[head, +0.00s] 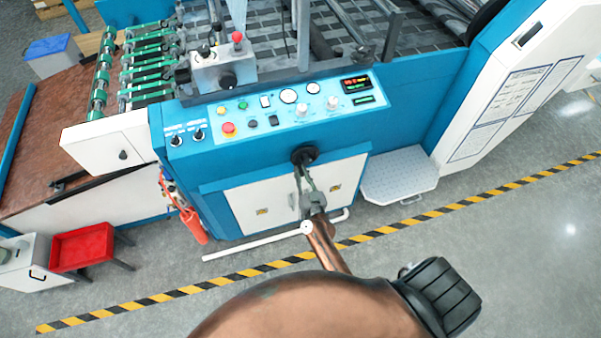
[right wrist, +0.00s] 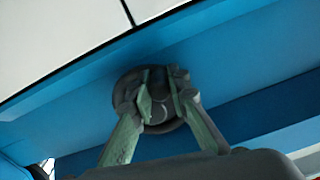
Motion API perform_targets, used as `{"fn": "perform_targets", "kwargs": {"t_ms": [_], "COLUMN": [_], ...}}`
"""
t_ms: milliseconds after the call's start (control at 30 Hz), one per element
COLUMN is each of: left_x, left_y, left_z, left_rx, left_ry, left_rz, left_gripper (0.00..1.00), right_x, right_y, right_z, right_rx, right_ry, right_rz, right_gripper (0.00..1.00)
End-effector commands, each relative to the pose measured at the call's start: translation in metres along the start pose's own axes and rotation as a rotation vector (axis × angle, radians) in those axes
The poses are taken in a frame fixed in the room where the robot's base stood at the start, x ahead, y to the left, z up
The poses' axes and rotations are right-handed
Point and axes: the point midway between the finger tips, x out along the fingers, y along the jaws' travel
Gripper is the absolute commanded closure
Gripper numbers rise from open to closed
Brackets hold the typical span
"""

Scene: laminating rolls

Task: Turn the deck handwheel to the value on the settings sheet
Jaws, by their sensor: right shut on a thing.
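The deck handwheel (head: 304,156) is a small black round wheel on the blue front of the machine, below the control panel. My right gripper (head: 304,166) reaches up to it from below and is shut on it. In the right wrist view the dark wheel (right wrist: 128,92) sits against the blue panel, with the green-grey fingers of my gripper (right wrist: 160,95) closed on its middle part. The fingers hide part of the wheel, and I cannot read a value on it. Printed sheets (head: 520,85) are on the white side panel at the right; their text is too small to read. My left gripper is not in view.
The control panel (head: 270,112) above the wheel has buttons, gauges and a red-digit display (head: 355,84). White cabinet doors (head: 262,208) lie below the wheel. A white step (head: 400,175) stands right, a red tray (head: 82,246) left. A white rail (head: 250,245) runs low in front.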

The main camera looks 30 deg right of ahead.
Motion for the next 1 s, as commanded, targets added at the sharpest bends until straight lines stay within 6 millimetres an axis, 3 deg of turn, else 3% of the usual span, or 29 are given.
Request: {"fn": "perform_targets", "kwargs": {"t_ms": [167, 567, 1000], "left_x": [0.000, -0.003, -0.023], "left_y": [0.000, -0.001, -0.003], "left_z": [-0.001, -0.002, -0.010], "left_rx": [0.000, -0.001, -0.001], "left_ry": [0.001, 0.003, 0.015], "left_rz": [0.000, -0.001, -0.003], "left_gripper": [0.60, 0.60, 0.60], "right_x": [0.000, 0.000, 0.000], "right_y": [0.000, -0.002, -0.016], "right_z": [0.000, -0.002, -0.014], "right_rx": [0.000, 0.036, 0.347], "right_ry": [0.000, 0.000, -0.001], "right_rz": [0.001, 0.000, -0.001], "right_gripper": [1.00, 1.00, 1.00]}}
